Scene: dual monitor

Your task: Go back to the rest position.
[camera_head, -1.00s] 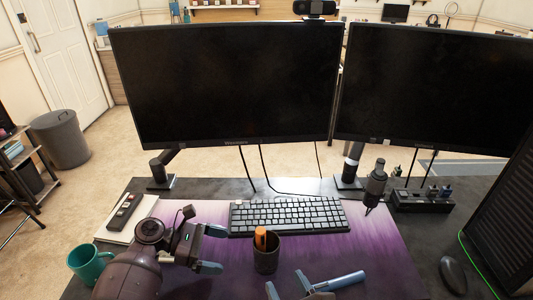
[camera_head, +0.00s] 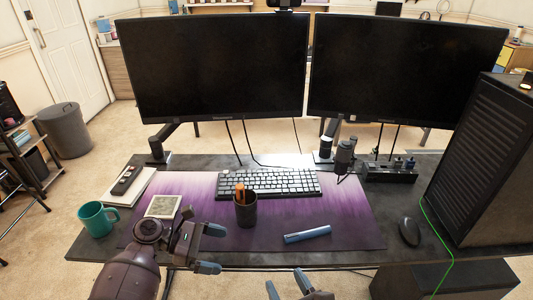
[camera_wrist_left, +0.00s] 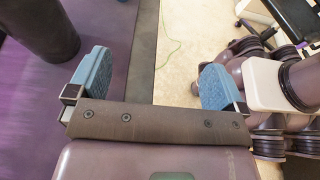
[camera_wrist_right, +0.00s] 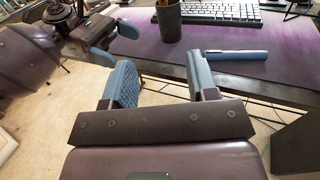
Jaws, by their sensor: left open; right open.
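My left gripper (camera_head: 211,249) is open and empty over the front part of the desk, in front of the pen cup. It also shows in the left wrist view (camera_wrist_left: 155,80), with bare floor and the desk edge between its fingers. My right gripper (camera_head: 287,286) is open and empty in front of the desk's front edge. It also shows in the right wrist view (camera_wrist_right: 160,80). A blue stick-like object (camera_head: 307,234) lies on the purple desk mat (camera_head: 350,215), beyond the right gripper and apart from it.
The dark pen cup (camera_head: 246,211) holds an orange item in front of the keyboard (camera_head: 270,183). A teal mug (camera_head: 96,220) stands at the left, a mouse (camera_head: 409,231) and computer tower (camera_head: 470,160) at the right. Two monitors (camera_head: 212,70) stand behind.

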